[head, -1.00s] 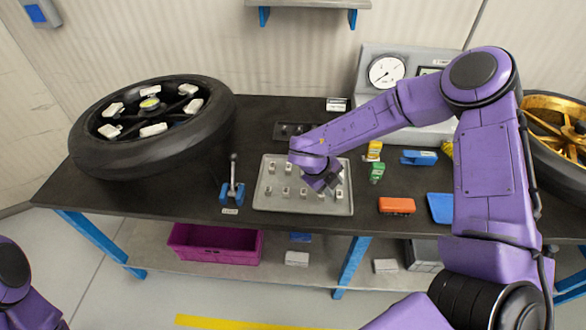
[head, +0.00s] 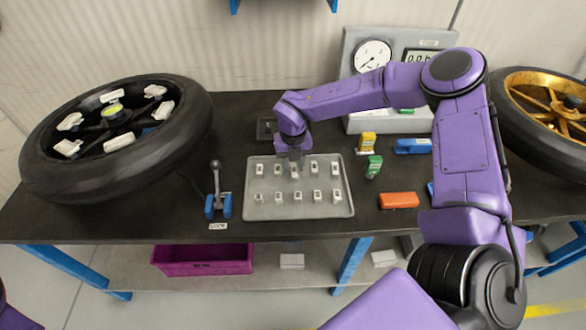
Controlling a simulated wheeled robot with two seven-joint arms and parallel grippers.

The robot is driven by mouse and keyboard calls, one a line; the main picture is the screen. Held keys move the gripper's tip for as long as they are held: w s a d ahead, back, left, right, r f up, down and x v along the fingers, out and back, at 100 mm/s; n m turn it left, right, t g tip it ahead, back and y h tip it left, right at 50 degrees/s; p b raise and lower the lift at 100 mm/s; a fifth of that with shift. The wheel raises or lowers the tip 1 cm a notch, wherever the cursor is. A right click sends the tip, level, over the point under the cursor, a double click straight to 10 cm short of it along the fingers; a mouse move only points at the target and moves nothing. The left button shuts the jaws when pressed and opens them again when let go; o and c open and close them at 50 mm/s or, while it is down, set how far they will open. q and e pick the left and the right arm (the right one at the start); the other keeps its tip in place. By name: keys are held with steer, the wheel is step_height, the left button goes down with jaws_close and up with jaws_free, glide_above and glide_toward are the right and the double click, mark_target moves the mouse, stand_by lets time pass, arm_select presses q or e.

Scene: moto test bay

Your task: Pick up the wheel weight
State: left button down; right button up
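Several small silver-grey wheel weights stand in two rows on a grey tray (head: 298,213) in the middle of the bench. One wheel weight (head: 294,172) of the back row lies just under and in front of my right gripper (head: 295,161). The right gripper points down over the back row, its fingers small and dark. I cannot tell whether they touch a weight or how far apart they are. The front row, with a weight (head: 297,197) at its middle, is uncovered. My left gripper is out of view.
A black wheel (head: 120,175) fills the bench's left, with a blue-based lever (head: 218,207) beside the tray. Right of the tray are a green bottle (head: 373,167), a yellow item (head: 367,142), an orange block (head: 399,200) and a blue item (head: 412,146). A gauge unit (head: 372,56) stands behind.

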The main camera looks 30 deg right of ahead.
steer(key=shift+s+d+f, duration=0.15)
steer(key=shift+f, duration=0.45)
jaws_close()
steer(key=shift+r, duration=0.1)
